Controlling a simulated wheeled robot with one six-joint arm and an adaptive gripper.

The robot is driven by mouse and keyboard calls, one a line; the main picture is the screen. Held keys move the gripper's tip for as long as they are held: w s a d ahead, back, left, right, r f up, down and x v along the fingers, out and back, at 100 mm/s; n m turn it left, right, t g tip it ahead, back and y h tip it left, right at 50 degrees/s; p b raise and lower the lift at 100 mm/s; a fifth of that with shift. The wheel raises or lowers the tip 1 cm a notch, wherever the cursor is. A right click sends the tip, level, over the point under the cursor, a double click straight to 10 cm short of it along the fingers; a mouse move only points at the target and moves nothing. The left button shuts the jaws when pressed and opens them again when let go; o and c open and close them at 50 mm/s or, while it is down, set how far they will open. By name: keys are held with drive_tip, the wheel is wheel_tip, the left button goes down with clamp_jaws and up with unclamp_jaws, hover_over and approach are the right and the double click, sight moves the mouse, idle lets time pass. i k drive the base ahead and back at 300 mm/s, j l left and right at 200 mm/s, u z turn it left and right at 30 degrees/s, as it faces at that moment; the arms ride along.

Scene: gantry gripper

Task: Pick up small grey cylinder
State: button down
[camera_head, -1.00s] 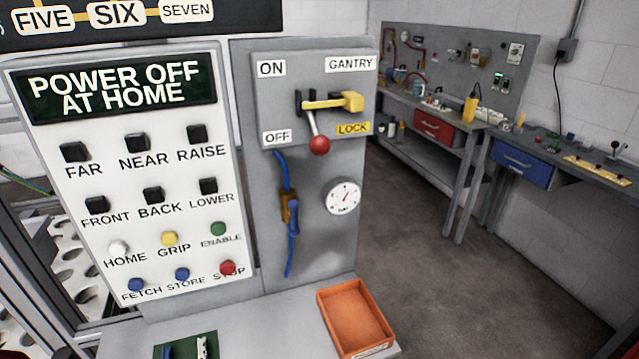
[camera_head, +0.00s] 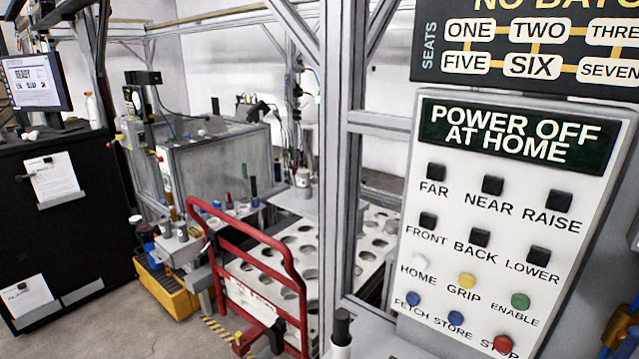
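I cannot make out the small grey cylinder for certain. A small greyish, jar-like round thing (camera_head: 303,178) stands at the back beyond the perforated plate, but it is too small to tell whether it is the one. Several thin upright pieces with coloured tops stand left of it, near the grey box-like machine (camera_head: 225,165). My gripper is not in view.
A white control panel (camera_head: 437,165) with buttons stands at the right, beside a metal frame post (camera_head: 340,130). A red rail (camera_head: 235,228) fronts the plate with round holes (camera_head: 268,262). A black cabinet (camera_head: 95,240) stands left; grey floor (camera_head: 150,330) shows between.

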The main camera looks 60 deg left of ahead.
sight(302, 174)
drive_tip(key=u, duration=1.65)
drive_tip(key=i+j, duration=0.1)
drive_tip(key=j, duration=0.35)
drive_tip(key=i+j, duration=0.15)
drive_tip(key=j, duration=0.3)
drive_tip(key=i+j, duration=0.1)
drive_tip(key=j, duration=0.35)
